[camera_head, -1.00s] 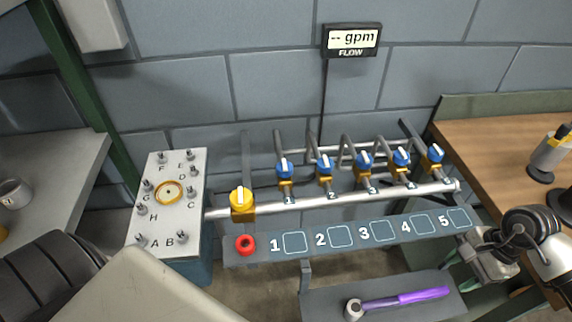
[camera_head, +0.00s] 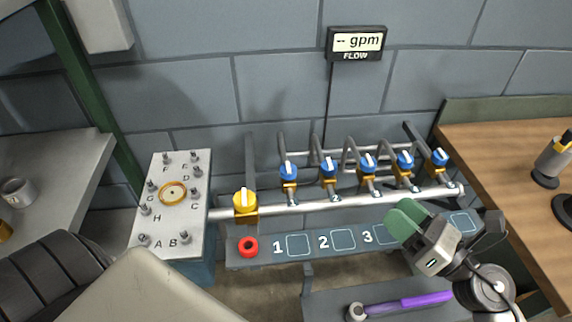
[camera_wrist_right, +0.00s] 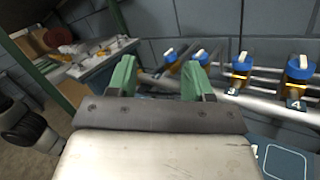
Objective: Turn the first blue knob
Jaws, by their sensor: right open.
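The first blue knob (camera_head: 289,170), with a white bar on top, is the leftmost of a row of blue knobs on a silver pipe, above label 1. It also shows in the right wrist view (camera_wrist_right: 170,55), beyond my fingers. My right gripper (camera_head: 407,220) is open and empty, with green fingers, above the label panel near label 4. It is to the right of the first knob and clear of it. In the right wrist view its fingers (camera_wrist_right: 159,78) stand apart. My left gripper is not in view.
A yellow knob (camera_head: 245,203) sits left of the blue ones, above a red ring (camera_head: 248,247). More blue knobs, including the second (camera_head: 330,166), stand close together at right. A purple-handled tool (camera_head: 405,303) lies on the lower shelf. A wooden bench (camera_head: 512,143) is at right.

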